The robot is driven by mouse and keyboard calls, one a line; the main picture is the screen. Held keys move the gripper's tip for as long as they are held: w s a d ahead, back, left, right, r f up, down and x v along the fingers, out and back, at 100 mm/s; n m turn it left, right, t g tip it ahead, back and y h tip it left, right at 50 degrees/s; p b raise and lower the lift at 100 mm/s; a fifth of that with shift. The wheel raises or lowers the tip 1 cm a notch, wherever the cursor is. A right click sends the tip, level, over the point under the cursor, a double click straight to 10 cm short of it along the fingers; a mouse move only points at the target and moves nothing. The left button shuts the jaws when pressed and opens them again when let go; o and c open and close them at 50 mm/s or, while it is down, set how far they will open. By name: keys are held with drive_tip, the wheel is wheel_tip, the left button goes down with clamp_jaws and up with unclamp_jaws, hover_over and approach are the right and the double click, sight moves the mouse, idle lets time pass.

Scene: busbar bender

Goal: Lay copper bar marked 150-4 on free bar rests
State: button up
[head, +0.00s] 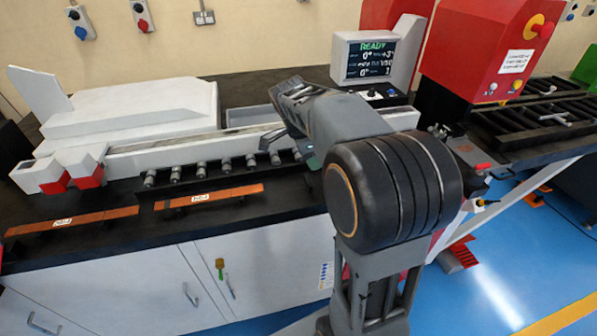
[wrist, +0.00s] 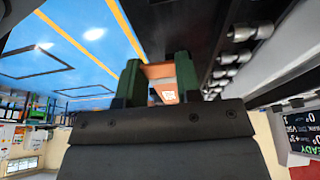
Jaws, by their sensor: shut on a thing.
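In the wrist view my gripper (wrist: 160,82) has its two green fingers closed on the sides of a copper bar (wrist: 158,71). This bar carries a pale label, too small to read. In the head view my arm hides the held bar and most of the gripper. Two other copper bars lie along the bench front on black bar rests: a left bar (head: 110,214) and a right bar (head: 236,191). Each has a white label that I cannot read surely. Any bar rests farther right are hidden behind my arm.
A row of grey rollers (head: 200,167) runs behind the bars, with a white machine (head: 130,110) and red-tipped white blocks (head: 90,172). A screen (head: 375,58) reads READY. A red machine head (head: 478,50) stands at right. Black bench top (head: 150,229) shows in front of the bars.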

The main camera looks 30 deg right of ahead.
drive_tip(key=f, duration=0.1)
drive_tip(key=w+a+f, duration=0.1)
drive_tip(key=w+f, duration=0.1)
drive_tip(key=shift+w+a+f, duration=0.1)
drive_tip(key=shift+a+f, duration=0.15)
drive_tip(key=shift+a, duration=0.15)
drive_tip(key=f, duration=0.3)
drive_tip(key=shift+w+a, duration=0.2)
drive_tip(key=shift+w, duration=0.05)
drive_tip(key=shift+f, duration=0.4)
drive_tip(key=shift+f+b, duration=0.35)
drive_tip(key=shift+f, duration=0.2)
drive_tip(key=shift+f, duration=0.1)
drive_tip(key=shift+s, duration=0.1)
